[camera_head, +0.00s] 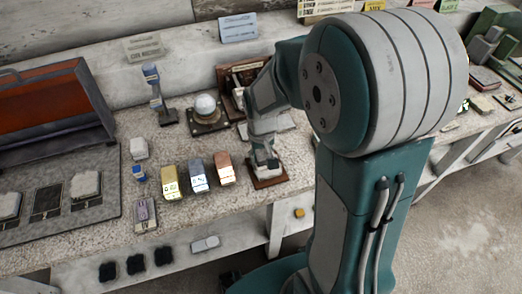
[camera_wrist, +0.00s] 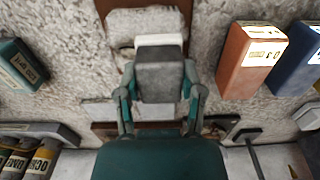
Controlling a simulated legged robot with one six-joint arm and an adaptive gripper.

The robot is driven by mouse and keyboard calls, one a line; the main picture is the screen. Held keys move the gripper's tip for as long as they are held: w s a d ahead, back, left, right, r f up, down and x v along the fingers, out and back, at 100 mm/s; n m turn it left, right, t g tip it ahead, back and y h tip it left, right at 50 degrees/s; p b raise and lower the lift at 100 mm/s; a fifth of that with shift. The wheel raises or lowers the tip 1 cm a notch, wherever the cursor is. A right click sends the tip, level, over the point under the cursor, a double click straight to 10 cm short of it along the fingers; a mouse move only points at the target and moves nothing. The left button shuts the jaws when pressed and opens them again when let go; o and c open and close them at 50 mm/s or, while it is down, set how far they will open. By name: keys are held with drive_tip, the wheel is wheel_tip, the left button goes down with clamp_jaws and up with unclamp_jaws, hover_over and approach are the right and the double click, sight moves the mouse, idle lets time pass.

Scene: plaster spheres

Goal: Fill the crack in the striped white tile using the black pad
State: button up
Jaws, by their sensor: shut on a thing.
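My gripper (camera_head: 264,160) is low over the bench, at a brown board (camera_head: 270,182) with a pale slab on it. In the wrist view my gripper (camera_wrist: 160,92) is shut on a dark grey block (camera_wrist: 160,78) with a white far end (camera_wrist: 158,40). I cannot tell whether this is the black pad. The block overlaps the rough pale slab (camera_wrist: 145,20) on the brown board; whether they touch is unclear. White tiles (camera_head: 85,185) lie on a grey mat at the left, beside a dark square (camera_head: 47,199). Stripes and a crack cannot be made out.
Yellow (camera_head: 172,183), blue (camera_head: 198,178) and copper (camera_head: 224,168) boxes stand close left of my gripper. A white sphere (camera_head: 206,106) sits on a stand behind. Several black squares (camera_head: 136,264) are on the lower shelf. An orange-lidded case (camera_head: 60,105) stands at the left.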

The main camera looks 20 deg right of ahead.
drive_tip(key=shift+f, duration=0.4)
drive_tip(key=shift+f, duration=0.5)
idle(0.3)
drive_tip(key=shift+w, duration=0.7)
drive_tip(key=shift+s, duration=1.5)
drive_tip(key=shift+w, duration=0.15)
drive_tip(key=shift+r, duration=0.1)
idle(0.4)
